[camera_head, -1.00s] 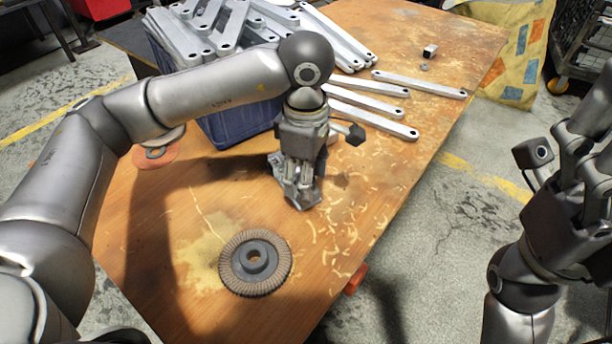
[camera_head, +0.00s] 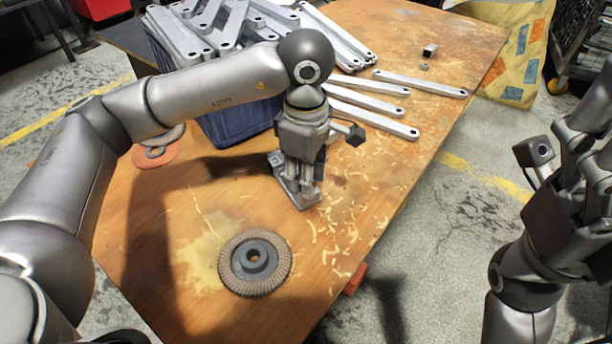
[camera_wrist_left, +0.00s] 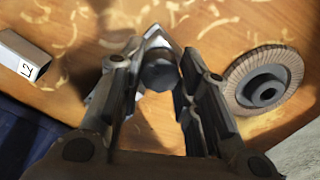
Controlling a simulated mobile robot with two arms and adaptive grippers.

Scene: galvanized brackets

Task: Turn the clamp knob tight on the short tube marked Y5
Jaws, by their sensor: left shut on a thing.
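My left gripper (camera_head: 300,188) points down at a small metal clamp piece (camera_head: 306,200) on the wooden table and hides much of it in the head view. In the left wrist view, a dark round knob (camera_wrist_left: 160,75) sits between the fingers of the left gripper (camera_wrist_left: 160,85), which is shut on it. Bright metal shows just beyond the knob. A grey tube (camera_wrist_left: 25,62) with a white label reading L2 lies at the left of that view. I cannot make out a Y5 mark. My right gripper (camera_head: 590,185) is at the right edge, partly cut off, away from the table.
A ribbed flap disc (camera_head: 255,262) lies on the table (camera_head: 180,225) in front of the gripper. A blue crate (camera_head: 235,128) heaped with metal bars stands behind. Several loose bars (camera_head: 375,107) lie to the right.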

